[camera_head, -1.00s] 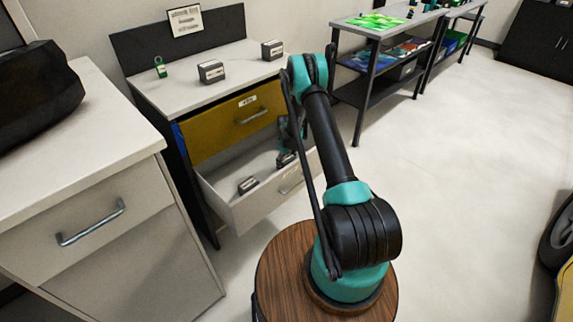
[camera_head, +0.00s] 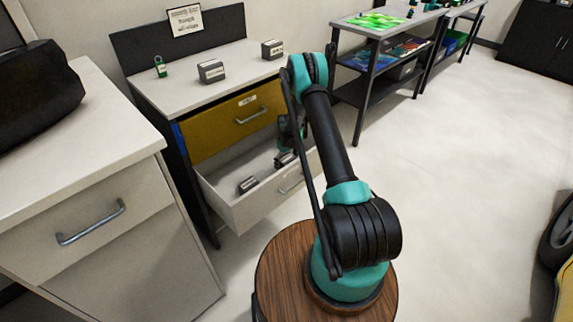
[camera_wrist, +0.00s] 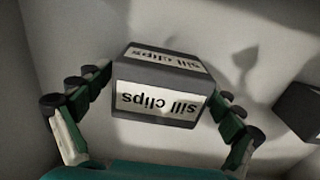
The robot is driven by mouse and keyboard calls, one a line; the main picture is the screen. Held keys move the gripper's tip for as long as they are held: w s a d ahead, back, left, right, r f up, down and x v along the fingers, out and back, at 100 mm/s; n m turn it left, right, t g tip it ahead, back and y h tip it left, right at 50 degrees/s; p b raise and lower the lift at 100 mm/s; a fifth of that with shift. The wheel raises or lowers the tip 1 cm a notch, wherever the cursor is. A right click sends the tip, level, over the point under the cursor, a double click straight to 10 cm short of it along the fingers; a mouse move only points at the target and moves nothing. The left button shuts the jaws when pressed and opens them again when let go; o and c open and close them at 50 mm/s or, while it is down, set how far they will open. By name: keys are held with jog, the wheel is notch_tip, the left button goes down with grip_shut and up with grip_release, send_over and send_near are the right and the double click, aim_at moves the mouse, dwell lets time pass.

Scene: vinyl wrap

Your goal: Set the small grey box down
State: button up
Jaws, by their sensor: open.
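The small grey box (camera_wrist: 158,92), labelled "sill clips", sits in the open lower drawer (camera_head: 243,212). It also shows in the head view (camera_head: 284,160), partly hidden by my gripper. In the wrist view my gripper (camera_wrist: 160,84) is open, with one green finger on each side of the box. The fingertips are very close to its sides; I cannot tell whether they touch. The wrist view shows the box against the pale drawer floor.
Another grey box (camera_head: 248,185) lies in the drawer to the left. Two more boxes (camera_head: 211,71) (camera_head: 272,49) and a small green item (camera_head: 160,67) stand on the cabinet top (camera_head: 185,92). The closed yellow drawer (camera_head: 236,119) is above the open one.

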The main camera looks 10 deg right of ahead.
aim_at(287, 158)
notch_tip(287, 158, up, 12)
jog(key=shift+f, duration=0.25)
jog(key=s+d+r+m+t, duration=0.1)
jog(key=s+r+m, duration=0.1)
jog(key=s+r, duration=0.75)
jog(key=s+d+r+m+t, duration=0.1)
jog(key=s+d+r, duration=0.1)
jog(key=s+r, duration=0.75)
jog(key=s+r+m+t, duration=0.1)
jog(key=s+r+m, duration=0.1)
jog(key=s, duration=0.9)
jog(key=s+d+r+m+t, duration=0.1)
jog(key=s+r+m, duration=0.1)
jog(key=s, duration=1)
jog(key=shift+r, duration=0.4)
jog(key=shift+w, duration=0.1)
